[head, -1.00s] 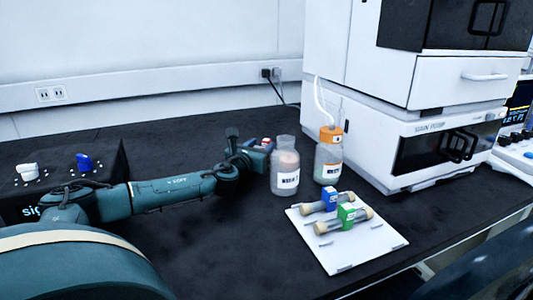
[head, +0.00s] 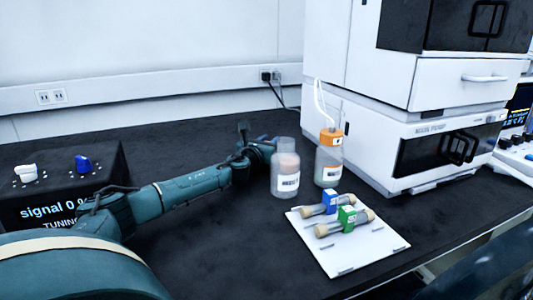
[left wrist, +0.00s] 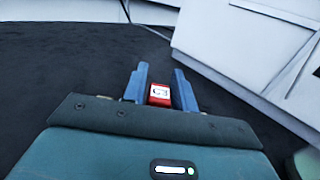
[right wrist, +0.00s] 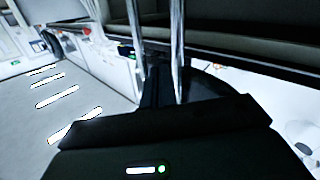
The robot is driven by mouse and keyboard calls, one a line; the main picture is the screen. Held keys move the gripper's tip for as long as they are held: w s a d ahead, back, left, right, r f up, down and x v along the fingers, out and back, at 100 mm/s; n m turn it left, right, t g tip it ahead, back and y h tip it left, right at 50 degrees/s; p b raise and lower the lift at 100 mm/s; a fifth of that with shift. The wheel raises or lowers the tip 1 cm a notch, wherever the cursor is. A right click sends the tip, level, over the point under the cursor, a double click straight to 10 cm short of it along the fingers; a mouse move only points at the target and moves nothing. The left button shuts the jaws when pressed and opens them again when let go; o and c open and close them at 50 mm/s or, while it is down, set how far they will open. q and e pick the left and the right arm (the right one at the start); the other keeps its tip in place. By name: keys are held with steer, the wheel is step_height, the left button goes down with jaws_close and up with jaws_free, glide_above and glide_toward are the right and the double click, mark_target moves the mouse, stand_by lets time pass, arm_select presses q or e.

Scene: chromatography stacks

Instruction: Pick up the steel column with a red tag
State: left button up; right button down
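The red tag (left wrist: 159,95) with a white label sits between the two blue fingers of my left gripper (left wrist: 161,88) in the left wrist view. The fingers stand apart with the tag close to both; whether they press on it is unclear. The steel column's body is hidden there. In the head view my left gripper (head: 262,146) is low over the black bench, behind and left of a bottle, and the red tag is hidden. My right gripper shows only as dark fingers (right wrist: 164,88) in the right wrist view, away from the bench top; its opening is unclear.
A clear bottle (head: 285,178) stands just right of my left gripper. An orange-capped bottle (head: 329,160) stands beyond it. A white tray (head: 340,262) holds columns with a blue tag (head: 329,201) and a green tag (head: 347,215). A white instrument (head: 425,150) stands right.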

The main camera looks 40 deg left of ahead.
arm_select(q)
jaws_close()
